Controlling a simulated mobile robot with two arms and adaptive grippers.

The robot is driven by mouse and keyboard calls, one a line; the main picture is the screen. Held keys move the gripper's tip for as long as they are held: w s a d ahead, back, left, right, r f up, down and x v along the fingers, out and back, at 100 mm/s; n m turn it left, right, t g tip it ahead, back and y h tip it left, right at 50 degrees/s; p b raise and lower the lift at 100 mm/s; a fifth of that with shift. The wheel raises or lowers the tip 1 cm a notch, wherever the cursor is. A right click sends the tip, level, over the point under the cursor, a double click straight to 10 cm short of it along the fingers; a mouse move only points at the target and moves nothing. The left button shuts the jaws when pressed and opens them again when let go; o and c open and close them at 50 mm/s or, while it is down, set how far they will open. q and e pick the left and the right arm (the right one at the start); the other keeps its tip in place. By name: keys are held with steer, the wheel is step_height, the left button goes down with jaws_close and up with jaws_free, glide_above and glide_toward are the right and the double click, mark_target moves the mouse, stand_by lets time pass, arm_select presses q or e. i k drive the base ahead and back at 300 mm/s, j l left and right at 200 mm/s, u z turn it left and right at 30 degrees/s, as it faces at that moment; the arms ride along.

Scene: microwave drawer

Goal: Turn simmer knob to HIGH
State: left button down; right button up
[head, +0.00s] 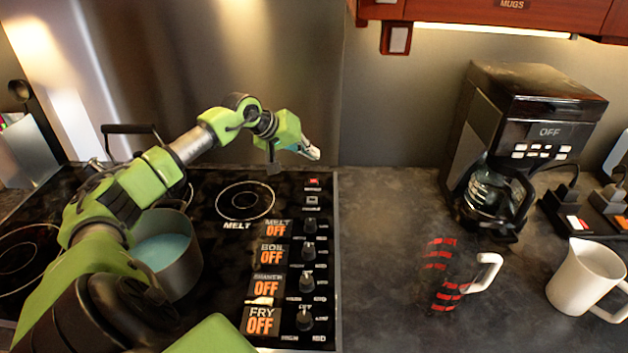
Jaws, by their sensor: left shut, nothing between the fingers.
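The cooktop's control panel has a column of black knobs along its right side. The simmer knob (307,281) is the third from the top, by a small, blurred label that seems to read simmer, with OFF in orange (267,287). My left gripper (312,153) is shut and empty, up at the back of the cooktop near its right edge. It is well beyond the simmer knob and apart from it. My right gripper is not in view.
The melt knob (309,226) and boil knob (308,253) lie behind the simmer knob, the fry knob (304,319) in front; all displays read OFF. A pot with blue liquid (183,277) stands left. A glass jug (440,276), coffee maker (530,115) and white pitcher (578,280) stand right.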

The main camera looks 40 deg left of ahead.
mark_target(306, 284)
steer(key=k+l, duration=0.5)
steer(key=l, duration=0.15)
steer(key=k+l, duration=0.5)
steer(key=l, duration=0.15)
steer(key=k+l, duration=0.5)
steer(key=l, duration=0.15)
